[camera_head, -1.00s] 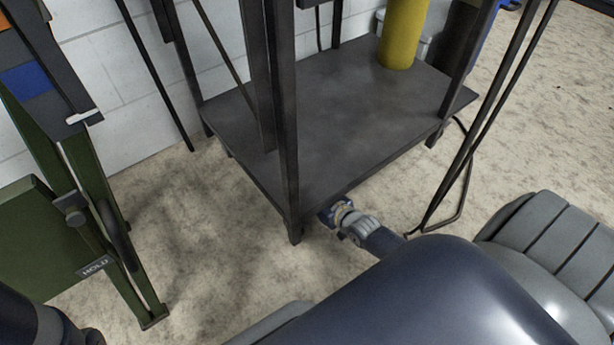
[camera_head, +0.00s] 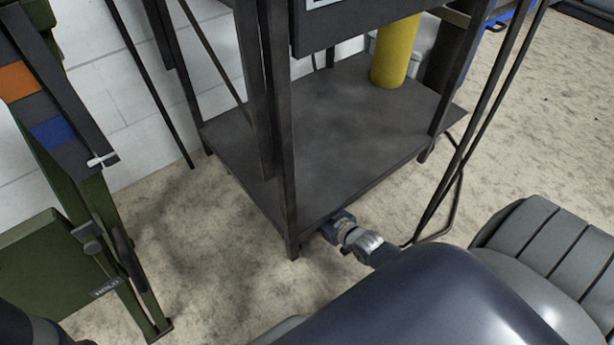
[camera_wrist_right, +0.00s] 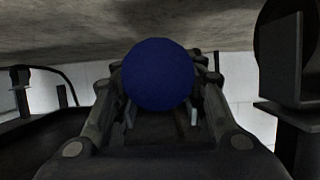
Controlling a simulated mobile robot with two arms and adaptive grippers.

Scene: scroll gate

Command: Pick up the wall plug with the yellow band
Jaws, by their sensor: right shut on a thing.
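My right gripper (camera_wrist_right: 161,92) is shut on a dark blue round thing (camera_wrist_right: 158,74) in the right wrist view. Its rounded end faces the camera and hides most of the fingertips. No yellow band shows on it from this angle, so I cannot tell whether it is the wall plug. In the head view the end of my right arm (camera_head: 358,238) is low, by the front edge of the dark rack's lower shelf (camera_head: 330,140); the fingers are not clear there. My left gripper is not in view; only part of my left arm shows at the lower left corner.
A yellow cylinder (camera_head: 396,52) stands at the back of the shelf. The rack's front leg (camera_head: 283,150) is just left of my right arm. A green frame with a panel (camera_head: 52,262) and orange and blue blocks is at left. Bare floor lies between.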

